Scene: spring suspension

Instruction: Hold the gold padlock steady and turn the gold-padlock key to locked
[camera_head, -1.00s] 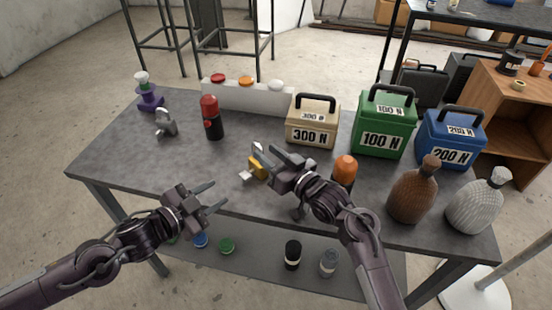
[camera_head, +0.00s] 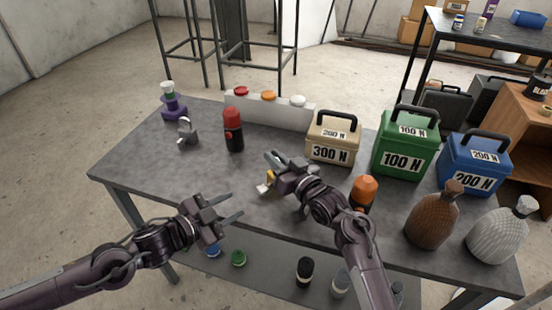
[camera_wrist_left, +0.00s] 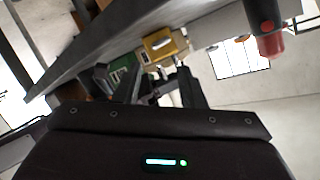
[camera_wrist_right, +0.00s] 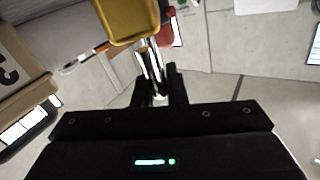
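The gold padlock (camera_head: 270,176) is on the table near its middle, partly hidden by my right gripper in the head view. A small pale piece, apparently its key (camera_head: 263,189), sticks out on its near side. My right gripper (camera_head: 275,160) is at the padlock; in the right wrist view the gold body (camera_wrist_right: 128,18) is ahead and its silver shackle (camera_wrist_right: 151,66) lies between the close-set fingers, which look shut on it.
A grey padlock (camera_head: 187,132) and a red-capped black bottle (camera_head: 233,132) stand to the left. The 300 N box (camera_head: 333,140), green box (camera_head: 404,145) and orange-topped item (camera_head: 363,192) stand to the right.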

